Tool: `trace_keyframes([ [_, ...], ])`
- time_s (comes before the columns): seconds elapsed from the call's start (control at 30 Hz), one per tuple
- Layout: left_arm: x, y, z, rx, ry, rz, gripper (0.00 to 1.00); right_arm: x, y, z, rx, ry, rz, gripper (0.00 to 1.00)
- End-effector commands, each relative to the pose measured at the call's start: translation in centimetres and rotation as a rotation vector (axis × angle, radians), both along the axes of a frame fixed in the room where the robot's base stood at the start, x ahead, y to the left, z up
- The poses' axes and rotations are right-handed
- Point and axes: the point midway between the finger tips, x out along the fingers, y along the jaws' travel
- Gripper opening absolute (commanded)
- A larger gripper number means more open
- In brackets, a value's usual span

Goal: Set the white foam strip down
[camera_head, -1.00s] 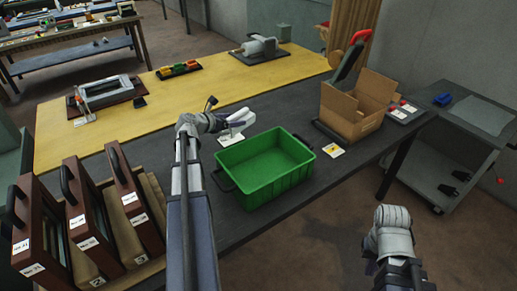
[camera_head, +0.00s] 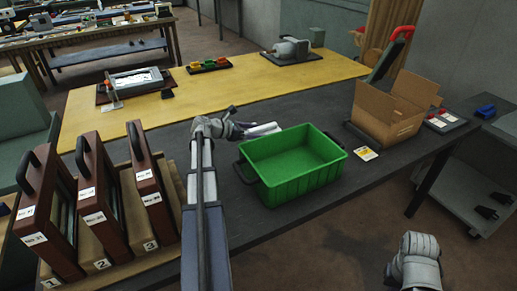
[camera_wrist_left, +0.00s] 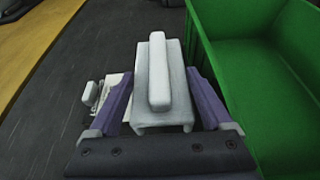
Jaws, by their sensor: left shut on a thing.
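The white foam strip (camera_wrist_left: 158,72) shows in the left wrist view as a long pale bar on a wider pale block, between my left gripper's purple fingers (camera_wrist_left: 158,98). My left gripper is shut on it. In the head view the white strip (camera_head: 263,129) shows at the tip of my left gripper (camera_head: 240,130), just beyond the far left corner of the green crate (camera_head: 293,165). I cannot tell whether it touches the dark table. My right forearm (camera_head: 415,262) shows at the bottom right; its fingers are out of view.
The green crate wall (camera_wrist_left: 212,75) stands close on the right in the wrist view. A small white object (camera_wrist_left: 92,92) lies left of the fingers. A cardboard box (camera_head: 392,108) and brown cases (camera_head: 98,190) stand on the table. The yellow mat (camera_head: 235,88) has free room.

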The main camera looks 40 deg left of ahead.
Motion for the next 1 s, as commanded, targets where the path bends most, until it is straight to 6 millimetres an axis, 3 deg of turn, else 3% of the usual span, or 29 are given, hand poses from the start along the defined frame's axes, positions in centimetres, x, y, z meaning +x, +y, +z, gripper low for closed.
trace_keyframes([
  [0.03,0.0,0.0,-0.9,0.0,0.0,0.0,0.32,0.0,0.0,-0.9,0.0,0.0,0.0,0.0],
  [0.27,0.0,0.0,-1.1,0.0,0.0,0.0,0.32,0.0,0.0,-1.1,0.0,0.0,0.0,0.0],
  [0.6,0.0,0.0,-4.7,0.0,0.0,0.0,0.32,0.0,0.0,-4.7,0.0,0.0,0.0,0.0],
  [1.0,0.0,0.0,-4.9,0.0,0.0,0.0,0.32,0.0,0.0,-4.9,0.0,0.0,0.0,0.0],
])
